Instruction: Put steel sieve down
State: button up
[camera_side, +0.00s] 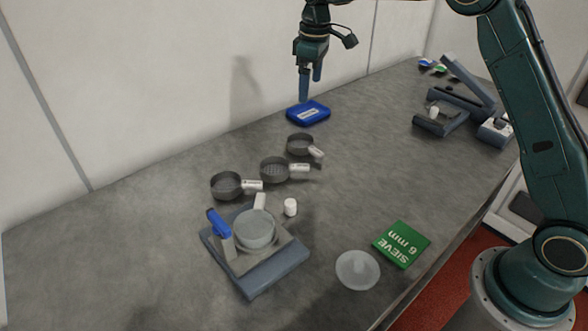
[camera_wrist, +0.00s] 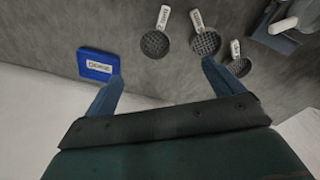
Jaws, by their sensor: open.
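Three dark round sieves with pale labelled handles lie on the grey bench in the side view: one near the blue box (camera_side: 300,144), a middle one (camera_side: 275,169) and a left one (camera_side: 226,186). The wrist view shows them as the near-box sieve (camera_wrist: 155,44), the middle sieve (camera_wrist: 205,43) and the left sieve (camera_wrist: 238,66). I cannot tell which is the steel one. My gripper (camera_side: 310,88) is open and empty above the bench, over the blue box's area. Its two blue fingers also show in the wrist view.
A blue box (camera_side: 308,112) lies below my gripper. A grey device (camera_side: 270,272) holds a pale round pan (camera_side: 255,228). A white cap (camera_side: 290,207), clear funnel-like dish (camera_side: 357,270) and green "SIEVE 6 mm" card (camera_side: 402,244) lie nearby. Another grey apparatus (camera_side: 440,118) stands right.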

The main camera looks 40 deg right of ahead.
jog(key=s+a+r+m+t, duration=0.1)
jog(key=s+r+m, duration=0.1)
jog(key=s+r, duration=0.6)
jog(key=s+a+r+m+t, duration=0.1)
jog(key=s+r, duration=0.3)
jog(key=s, duration=0.7)
jog(key=s+f+m+t, duration=0.1)
jog(key=s+f, duration=0.1)
jog(key=s, duration=0.8)
jog(key=s+f+m+t, duration=0.1)
jog(key=s+f+m, duration=0.1)
jog(key=s, duration=0.8)
jog(key=shift+s+a+f+t, duration=0.2)
jog(key=shift+f+t, duration=0.2)
jog(key=shift+f, duration=0.4)
